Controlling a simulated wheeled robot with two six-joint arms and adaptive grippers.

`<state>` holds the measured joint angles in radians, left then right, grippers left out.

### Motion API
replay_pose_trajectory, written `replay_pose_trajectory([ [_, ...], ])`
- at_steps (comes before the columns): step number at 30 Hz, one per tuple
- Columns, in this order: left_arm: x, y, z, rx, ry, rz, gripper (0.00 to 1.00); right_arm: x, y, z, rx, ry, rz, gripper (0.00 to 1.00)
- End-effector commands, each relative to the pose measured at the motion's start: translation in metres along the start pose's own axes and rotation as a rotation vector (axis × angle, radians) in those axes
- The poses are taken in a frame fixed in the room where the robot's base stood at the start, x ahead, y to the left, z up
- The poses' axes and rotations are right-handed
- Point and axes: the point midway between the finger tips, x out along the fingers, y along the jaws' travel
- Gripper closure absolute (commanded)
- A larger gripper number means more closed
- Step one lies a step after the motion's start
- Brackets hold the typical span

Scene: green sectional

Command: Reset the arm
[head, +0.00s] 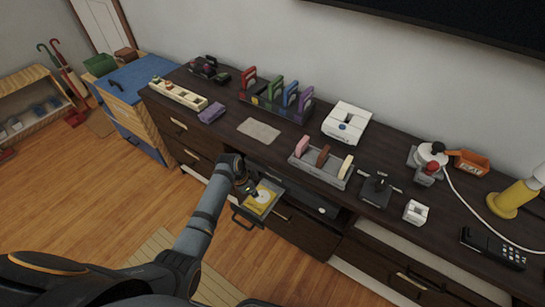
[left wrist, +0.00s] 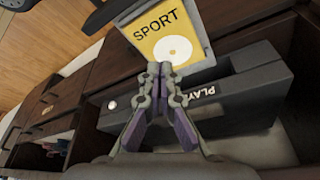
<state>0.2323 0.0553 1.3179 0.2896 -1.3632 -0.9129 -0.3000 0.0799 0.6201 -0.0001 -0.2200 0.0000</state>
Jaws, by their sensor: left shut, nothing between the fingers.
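My left gripper (head: 249,187) reaches in from the lower left in the head view, in front of the dark wooden cabinet. In the left wrist view its two fingers (left wrist: 158,72) are shut with their tips together and nothing between them. Just beyond the tips is a yellow case marked SPORT (left wrist: 172,36), with a white disc shape on it. In the head view this yellow case (head: 262,199) lies on a grey tray-like part in front of the cabinet. Whether the fingertips touch it cannot be told. My right gripper is not in view.
A dark player (left wrist: 200,98) sits in the cabinet's open bay close to my left gripper. The cabinet top (head: 225,127) bears a colourful rack (head: 272,106), a grey holder (head: 320,171), a white box (head: 347,122) and a black remote (head: 492,248). The wooden floor (head: 95,195) at left is clear.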

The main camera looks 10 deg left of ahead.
Motion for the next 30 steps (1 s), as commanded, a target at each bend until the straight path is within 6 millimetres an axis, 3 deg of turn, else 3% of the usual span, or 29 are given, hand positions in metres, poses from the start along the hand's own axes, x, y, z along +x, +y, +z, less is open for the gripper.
replay_pose_trajectory([
  [6,-0.001,0.002,0.004,-0.013,-0.004,-0.005,1.0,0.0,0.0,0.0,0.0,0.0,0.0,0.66],
  [10,-0.015,0.021,0.032,-0.12,-0.032,-0.051,1.0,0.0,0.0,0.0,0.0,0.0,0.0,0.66],
  [15,-0.059,0.059,0.076,-0.336,-0.061,-0.151,1.0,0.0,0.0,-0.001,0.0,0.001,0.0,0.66],
  [18,-0.083,0.076,0.091,-0.429,-0.063,-0.196,1.0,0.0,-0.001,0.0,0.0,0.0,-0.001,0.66],
  [30,-0.162,0.124,0.125,-0.689,-0.036,-0.313,1.0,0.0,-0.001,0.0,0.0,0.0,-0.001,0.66],
])
